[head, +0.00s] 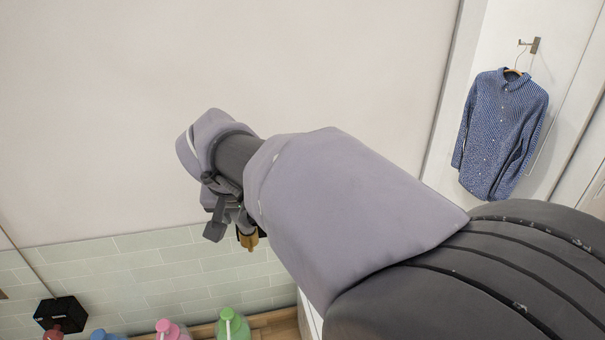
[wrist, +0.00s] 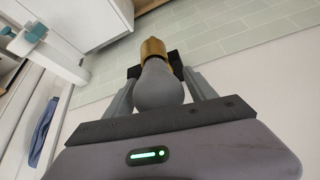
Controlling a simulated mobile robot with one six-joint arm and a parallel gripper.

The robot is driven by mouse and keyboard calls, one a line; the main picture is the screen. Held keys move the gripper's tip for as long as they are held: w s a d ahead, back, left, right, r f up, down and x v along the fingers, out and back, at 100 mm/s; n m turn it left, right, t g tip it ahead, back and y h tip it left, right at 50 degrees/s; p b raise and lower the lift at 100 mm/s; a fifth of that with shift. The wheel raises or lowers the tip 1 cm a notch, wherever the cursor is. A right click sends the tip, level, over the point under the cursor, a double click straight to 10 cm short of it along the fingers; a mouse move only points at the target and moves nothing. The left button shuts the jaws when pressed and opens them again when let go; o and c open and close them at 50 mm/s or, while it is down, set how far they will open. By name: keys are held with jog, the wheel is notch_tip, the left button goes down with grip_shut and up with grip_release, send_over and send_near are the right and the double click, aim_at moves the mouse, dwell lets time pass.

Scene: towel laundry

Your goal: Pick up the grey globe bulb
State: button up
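The grey globe bulb (wrist: 159,88) with its brass-coloured base (wrist: 153,47) is between the two fingers of my gripper (wrist: 155,68) in the wrist view. The dark fingertips press on both sides of the bulb near its neck, and the base points away from the palm. In the head view my gripper (head: 240,232) is raised in front of the wall, mostly hidden behind my own wrist. Only the brass-coloured base of the bulb (head: 249,241) shows there. The bulb is held in the air, with no surface touching it.
Bottles with green (head: 233,324) and pink (head: 172,329) tops stand low at the bottom edge, near a black box (head: 61,314). A blue shirt (head: 501,130) hangs at the right. A white cabinet (wrist: 85,22) is at the wrist view's upper left.

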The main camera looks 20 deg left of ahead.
jog(key=shift+s+d+r, duration=0.1)
jog(key=c, duration=1.1)
jog(key=shift+o, duration=0.2)
